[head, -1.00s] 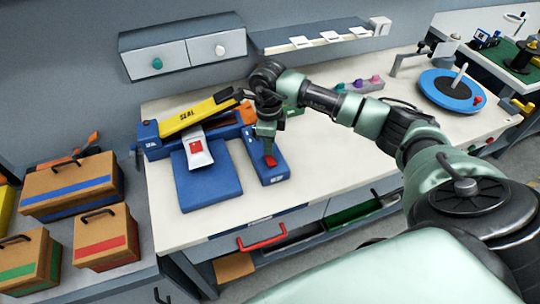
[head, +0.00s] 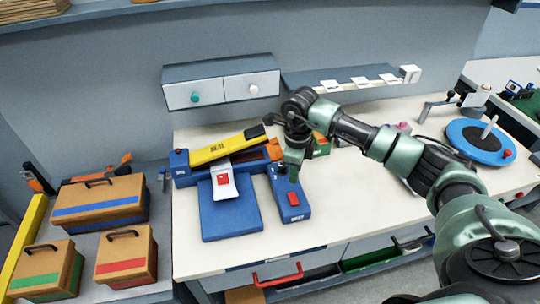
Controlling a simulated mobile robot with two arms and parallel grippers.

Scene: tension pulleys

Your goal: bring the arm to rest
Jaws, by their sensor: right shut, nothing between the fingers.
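My right arm comes in from the lower right and reaches over the white workbench (head: 360,215). My right gripper (head: 290,174) points down just above the far part of a small blue device (head: 290,205) with a red part on top. Its fingers are small and dark here. I see nothing held in it, and it is shut. I cannot tell whether the fingertips touch the device. My left gripper is not in view.
Left of the device is a blue sealer with a yellow lever (head: 222,147) and a white pouch (head: 223,181). Boxes with coloured stripes (head: 97,204) stand further left. A blue turntable (head: 478,143) is at the right. A drawer with a red handle (head: 278,274) is in front.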

